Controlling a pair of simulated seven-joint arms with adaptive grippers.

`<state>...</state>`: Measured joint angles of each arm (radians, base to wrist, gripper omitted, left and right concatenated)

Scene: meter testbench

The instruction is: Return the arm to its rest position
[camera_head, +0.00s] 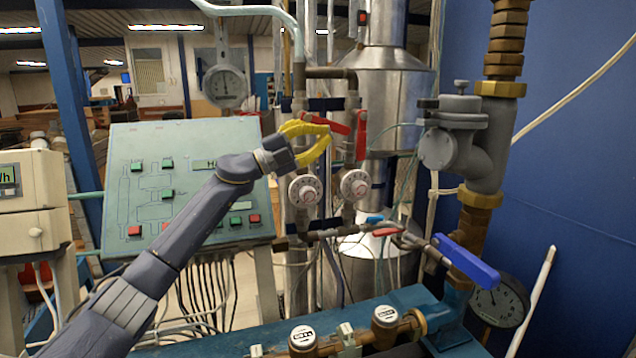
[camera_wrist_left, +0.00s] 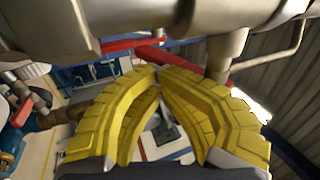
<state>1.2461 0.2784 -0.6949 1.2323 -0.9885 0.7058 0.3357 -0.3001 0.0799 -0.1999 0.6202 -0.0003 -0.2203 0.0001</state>
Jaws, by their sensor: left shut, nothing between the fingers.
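My left arm reaches in from the lower left of the head view, across the front of the control panel. Its yellow left gripper (camera_head: 326,140) is at the upper middle, close to the red valve handles (camera_head: 360,135) above two round dials. In the left wrist view, the yellow fingers (camera_wrist_left: 160,75) meet at their tips with nothing between them. A red handle (camera_wrist_left: 125,44) and a metal pipe lie just beyond the tips there. I cannot tell whether the fingers touch the handle. My right gripper is not in view.
The green control panel (camera_head: 130,200) stands behind my left arm. Two dials (camera_head: 304,190) sit below the gripper. A blue-handled valve (camera_head: 466,259) and brown pipework stand to the right. Brass meters (camera_head: 303,338) line the bottom. A steel tank (camera_head: 395,95) is behind.

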